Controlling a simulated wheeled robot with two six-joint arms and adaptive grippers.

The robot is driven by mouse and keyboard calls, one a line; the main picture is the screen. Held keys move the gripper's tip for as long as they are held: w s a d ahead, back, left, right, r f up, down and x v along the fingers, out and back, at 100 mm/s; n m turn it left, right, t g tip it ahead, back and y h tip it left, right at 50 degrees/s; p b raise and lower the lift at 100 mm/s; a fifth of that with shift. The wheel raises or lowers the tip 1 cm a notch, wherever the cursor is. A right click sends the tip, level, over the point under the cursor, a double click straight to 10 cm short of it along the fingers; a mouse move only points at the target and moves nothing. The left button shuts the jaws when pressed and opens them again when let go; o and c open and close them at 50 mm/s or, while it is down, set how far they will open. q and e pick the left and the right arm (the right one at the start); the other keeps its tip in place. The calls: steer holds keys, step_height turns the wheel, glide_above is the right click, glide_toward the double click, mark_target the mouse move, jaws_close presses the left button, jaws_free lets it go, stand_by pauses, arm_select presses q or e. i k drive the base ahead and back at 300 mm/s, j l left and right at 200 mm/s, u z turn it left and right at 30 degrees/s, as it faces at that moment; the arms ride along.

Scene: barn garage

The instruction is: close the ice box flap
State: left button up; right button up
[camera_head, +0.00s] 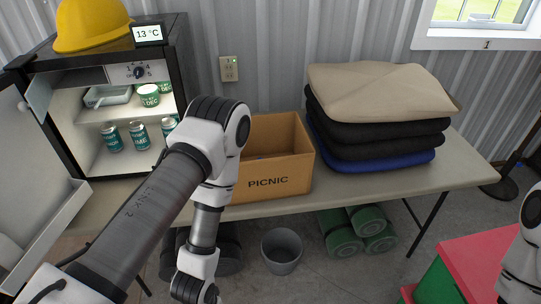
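The small black fridge (185,55) stands on the left of the table with its white door (55,165) swung open to the left. Inside at the top is the ice box (95,76), holding a pale blue tray (107,96) and a green-and-white tub (149,95). The ice box flap (40,95) appears as a pale panel at the left of the opening, swung outward and open. My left arm crosses in front of the table and bends down; its gripper is below the picture. My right arm shows only at the right edge, without its gripper.
Several cans (139,135) stand on the shelf below. A yellow hard hat (92,25) sits on top. A PICNIC box (275,165) and folded blankets (375,115) are on the table (375,182). A grey bucket (282,250) and green rolls (343,238) lie below.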

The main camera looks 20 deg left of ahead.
mark_target(39, 95)
steer(key=u, duration=1.65)
